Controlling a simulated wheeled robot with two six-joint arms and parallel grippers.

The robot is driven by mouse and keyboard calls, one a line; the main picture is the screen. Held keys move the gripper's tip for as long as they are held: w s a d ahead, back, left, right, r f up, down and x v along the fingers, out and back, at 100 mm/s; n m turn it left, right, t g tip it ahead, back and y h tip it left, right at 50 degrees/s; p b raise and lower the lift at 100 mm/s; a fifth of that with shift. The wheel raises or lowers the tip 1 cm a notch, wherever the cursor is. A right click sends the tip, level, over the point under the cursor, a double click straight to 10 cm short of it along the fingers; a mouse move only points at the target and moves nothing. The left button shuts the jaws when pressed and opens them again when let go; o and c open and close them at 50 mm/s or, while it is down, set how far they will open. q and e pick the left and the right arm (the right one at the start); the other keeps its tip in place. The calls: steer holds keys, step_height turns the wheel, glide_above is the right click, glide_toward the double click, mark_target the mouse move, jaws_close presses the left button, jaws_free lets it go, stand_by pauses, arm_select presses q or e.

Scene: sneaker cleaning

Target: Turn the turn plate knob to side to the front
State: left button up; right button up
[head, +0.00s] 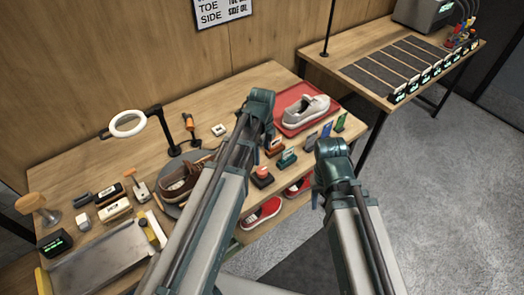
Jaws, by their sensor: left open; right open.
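A dark grey turn plate (172,211) lies on the left part of the wooden table, with a brown shoe (176,188) on it. My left arm covers the plate's right part, and I cannot make out the plate's knob. My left arm rises from the bottom across the table, and my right arm stands to its right, over the table's right front edge.
A ring lamp (128,123) stands behind the plate. Brushes, small boxes and a metal tray (98,262) are left of it. A red tray (301,119) with a light grey shoe (305,109) is at the right.

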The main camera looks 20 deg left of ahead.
arm_select(q)
step_height(320, 180, up, 4)
steer(key=shift+f+p, duration=0.25)
steer(key=shift+p, duration=0.85)
arm_select(e)
step_height(320, 180, up, 3)
steer(key=shift+r, duration=0.2)
arm_select(q)
steer(key=s+d+f+n+b, duration=0.2)
steer(key=s+d+n, duration=0.3)
steer(key=s+n, duration=0.2)
steer(key=s+d+f+n+y+b, duration=0.1)
steer(key=s+d+f+n+b, duration=0.2)
steer(key=s+d+n, duration=0.2)
steer(key=s+n, duration=0.2)
steer(key=n, duration=0.2)
steer(key=shift+f, duration=0.15)
arm_select(e)
step_height(320, 180, down, 5)
steer(key=shift+f, duration=0.2)
